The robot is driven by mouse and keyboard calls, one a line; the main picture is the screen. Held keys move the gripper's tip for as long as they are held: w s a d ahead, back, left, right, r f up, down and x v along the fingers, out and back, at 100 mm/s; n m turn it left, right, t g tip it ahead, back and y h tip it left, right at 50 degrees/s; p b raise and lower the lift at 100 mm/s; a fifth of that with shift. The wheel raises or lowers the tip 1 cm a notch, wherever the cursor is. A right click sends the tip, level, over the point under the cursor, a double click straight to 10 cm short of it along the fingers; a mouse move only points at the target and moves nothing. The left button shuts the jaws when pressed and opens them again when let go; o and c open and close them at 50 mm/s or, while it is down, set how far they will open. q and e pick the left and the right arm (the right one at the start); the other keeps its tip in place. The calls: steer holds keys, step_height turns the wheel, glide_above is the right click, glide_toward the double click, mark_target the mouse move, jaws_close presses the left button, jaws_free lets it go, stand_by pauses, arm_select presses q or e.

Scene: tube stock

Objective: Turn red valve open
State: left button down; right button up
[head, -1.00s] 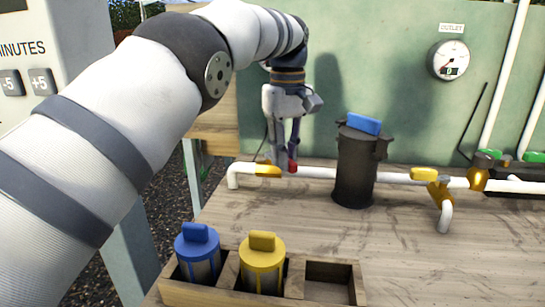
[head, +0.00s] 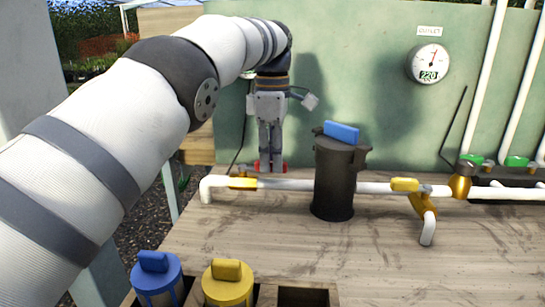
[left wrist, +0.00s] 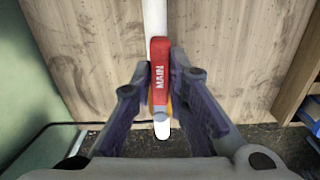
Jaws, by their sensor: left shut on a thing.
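The red valve handle (left wrist: 159,72), lettered "MAIN", lies in line with the white pipe in the left wrist view. In the head view only small red parts (head: 284,168) show beside the fingers. My left gripper (head: 270,168) points down over the left part of the pipe (head: 300,184). It is shut on the red handle, with one finger on each side, as the left wrist view also shows (left wrist: 160,85). The outlet gauge (head: 428,64) on the green wall reads about 220. My right gripper is not in view.
A black canister (head: 335,190) with a blue-handled lid stands on the pipe line, right of my gripper. Blue (head: 156,280) and yellow (head: 228,285) capped cartridges stand at the front. The wooden bench (head: 380,260) is clear at front right.

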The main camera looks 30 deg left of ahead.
arm_select(q)
steer(key=shift+w+a+n, duration=0.15)
steer(key=shift+w+n, duration=0.05)
steer(key=shift+n, duration=0.1)
stand_by(0.4)
steer(key=c, duration=1.6)
jaws_free()
steer(key=shift+o, duration=0.2)
